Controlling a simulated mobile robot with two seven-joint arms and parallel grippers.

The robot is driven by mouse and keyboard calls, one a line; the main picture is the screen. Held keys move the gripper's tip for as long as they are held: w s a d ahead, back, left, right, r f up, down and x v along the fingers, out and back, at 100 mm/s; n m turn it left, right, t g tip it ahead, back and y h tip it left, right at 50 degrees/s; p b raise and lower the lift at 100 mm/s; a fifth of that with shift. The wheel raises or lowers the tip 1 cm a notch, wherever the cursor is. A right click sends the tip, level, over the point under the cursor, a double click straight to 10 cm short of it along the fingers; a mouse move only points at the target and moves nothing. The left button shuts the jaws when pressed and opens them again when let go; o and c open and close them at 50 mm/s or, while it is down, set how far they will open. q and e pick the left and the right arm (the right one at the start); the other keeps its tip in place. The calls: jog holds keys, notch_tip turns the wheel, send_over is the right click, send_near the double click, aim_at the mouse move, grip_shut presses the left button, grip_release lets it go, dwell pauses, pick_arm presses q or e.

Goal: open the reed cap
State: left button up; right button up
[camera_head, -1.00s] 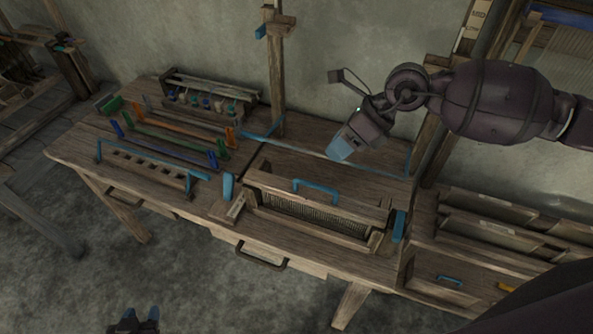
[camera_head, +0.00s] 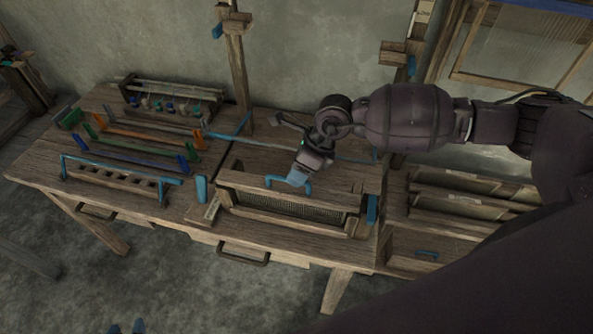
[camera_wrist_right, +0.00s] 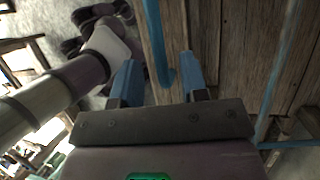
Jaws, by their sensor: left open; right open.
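The reed cap (camera_head: 335,199) is a wooden bar on top of the reed frame at the middle of the table, with a blue handle (camera_head: 270,181). It sits over the dark, finely slotted reed (camera_head: 285,209). My right gripper (camera_head: 297,180) is open and points down at the handle, hiding part of it. In the right wrist view the blue handle (camera_wrist_right: 157,45) runs between the two spread blue fingers, with space on both sides. My left gripper (camera_head: 127,328) is open and empty, low at the bottom edge, well away from the table.
Blue upright pieces (camera_head: 372,209) stand at the ends of the reed frame. Racks with blue, orange and green ends (camera_head: 150,133) fill the table's left part. A post (camera_head: 237,60) rises behind. Slotted trays (camera_head: 455,187) stand to the right.

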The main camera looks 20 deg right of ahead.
jog(key=shift+a+f, duration=0.3)
jog(key=shift+f, duration=0.3)
jog(key=shift+c, duration=0.4)
grip_shut()
